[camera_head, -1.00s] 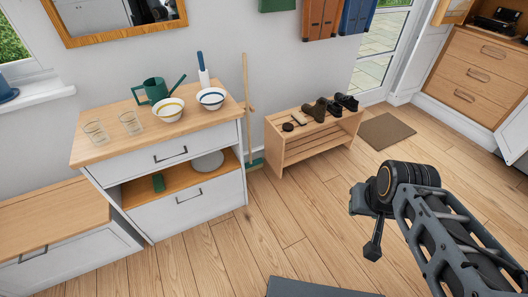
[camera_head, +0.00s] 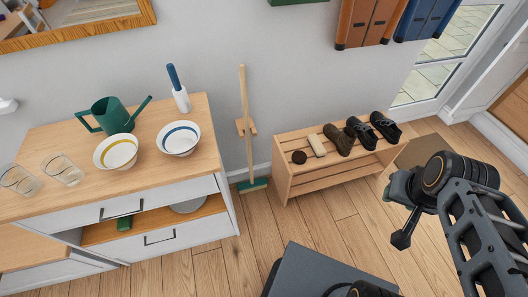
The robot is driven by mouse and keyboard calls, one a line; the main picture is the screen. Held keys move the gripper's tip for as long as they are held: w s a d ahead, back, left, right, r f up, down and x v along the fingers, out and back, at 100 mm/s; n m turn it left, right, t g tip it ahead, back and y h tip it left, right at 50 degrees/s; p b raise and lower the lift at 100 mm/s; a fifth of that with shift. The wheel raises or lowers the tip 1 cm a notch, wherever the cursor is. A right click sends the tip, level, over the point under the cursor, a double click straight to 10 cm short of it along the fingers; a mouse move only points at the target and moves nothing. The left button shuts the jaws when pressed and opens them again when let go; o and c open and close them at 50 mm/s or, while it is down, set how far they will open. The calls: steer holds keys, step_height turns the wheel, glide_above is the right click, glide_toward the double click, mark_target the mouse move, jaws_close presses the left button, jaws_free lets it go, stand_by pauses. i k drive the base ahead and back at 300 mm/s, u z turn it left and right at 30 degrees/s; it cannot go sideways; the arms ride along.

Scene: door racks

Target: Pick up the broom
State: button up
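The broom (camera_head: 246,125) stands upright against the wall, between the drawer cabinet and the shoe bench. It has a long pale wooden handle and a green head (camera_head: 253,185) on the floor. A small wooden holder (camera_head: 240,127) on the wall sits at its handle. My arm is at the right of the view, in front of the shoe bench. The dark end part of my arm, which looks like my gripper (camera_head: 402,238), points down, well apart from the broom. Its fingers cannot be made out, and nothing is seen held in it.
The cabinet (camera_head: 150,215) left of the broom carries a green watering can (camera_head: 112,116), two bowls, glasses and a blue-handled white item. The low bench (camera_head: 300,182) to the right holds several shoes and a brush. Wooden floor (camera_head: 255,225) in front of the broom is clear.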

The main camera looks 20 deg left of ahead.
mark_target(252, 186)
steer(key=i, duration=0.9)
steer(key=u, duration=2.5)
steer(key=i, duration=0.5)
steer(key=u, duration=0.1)
